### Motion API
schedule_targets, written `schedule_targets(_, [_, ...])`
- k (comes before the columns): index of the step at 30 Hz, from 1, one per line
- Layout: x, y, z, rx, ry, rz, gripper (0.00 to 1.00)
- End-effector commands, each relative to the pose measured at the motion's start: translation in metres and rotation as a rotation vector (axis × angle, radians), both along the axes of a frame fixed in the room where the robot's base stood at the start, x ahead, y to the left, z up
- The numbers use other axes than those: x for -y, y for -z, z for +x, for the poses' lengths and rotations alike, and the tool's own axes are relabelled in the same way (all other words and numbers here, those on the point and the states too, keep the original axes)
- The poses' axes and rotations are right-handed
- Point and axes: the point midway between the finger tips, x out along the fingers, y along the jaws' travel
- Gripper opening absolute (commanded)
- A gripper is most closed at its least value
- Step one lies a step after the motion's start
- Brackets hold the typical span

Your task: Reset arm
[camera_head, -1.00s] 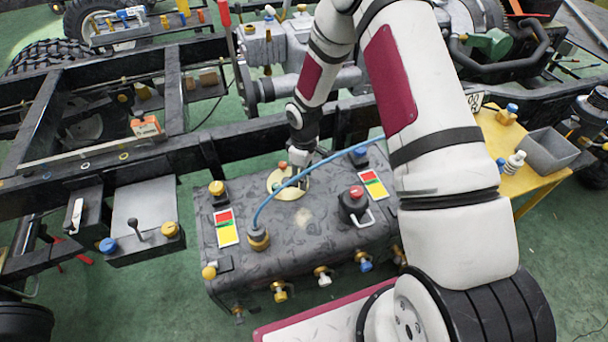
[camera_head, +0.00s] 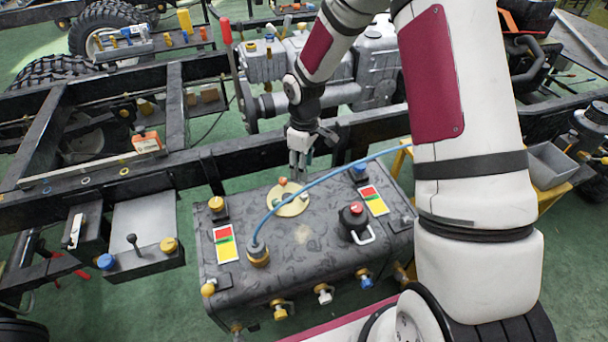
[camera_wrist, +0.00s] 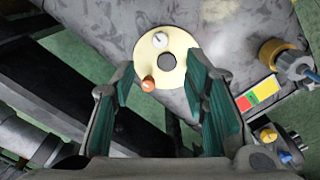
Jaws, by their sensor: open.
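My gripper (camera_head: 300,168) is above the back edge of the dark grey tank (camera_head: 310,260), with its fingers pointing down. In the wrist view my gripper (camera_wrist: 172,95) has its two green-padded fingers spread apart with nothing between them. A cream round plate (camera_head: 290,204) lies on the tank top just below and in front of the fingertips. It also shows in the wrist view (camera_wrist: 143,50), with a dark hole, a white knob and an orange knob on it. The gripper appears apart from the plate.
A blue hose (camera_head: 330,172) arches over the tank from a brass fitting (camera_head: 258,252). A red-topped knob (camera_head: 355,215) stands on the tank's right. Black chassis rails (camera_head: 100,195) run behind the tank. A yellow table with a grey bin (camera_head: 550,163) is at the right.

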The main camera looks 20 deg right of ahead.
Motion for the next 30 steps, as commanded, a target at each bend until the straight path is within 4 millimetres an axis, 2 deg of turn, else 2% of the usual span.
schedule_targets(4, [0.000, -0.007, 0.000, 0.000, 0.000, 0.000, 0.41])
schedule_targets(20, [0.001, -0.012, -0.001, 0.003, 0.004, -0.003, 0.41])
schedule_targets(23, [0.003, -0.031, -0.005, 0.016, 0.022, -0.017, 0.41])
schedule_targets(26, [0.007, -0.067, -0.014, 0.039, 0.062, -0.040, 0.41])
schedule_targets(30, [0.012, -0.128, -0.038, 0.079, 0.144, -0.073, 0.41])
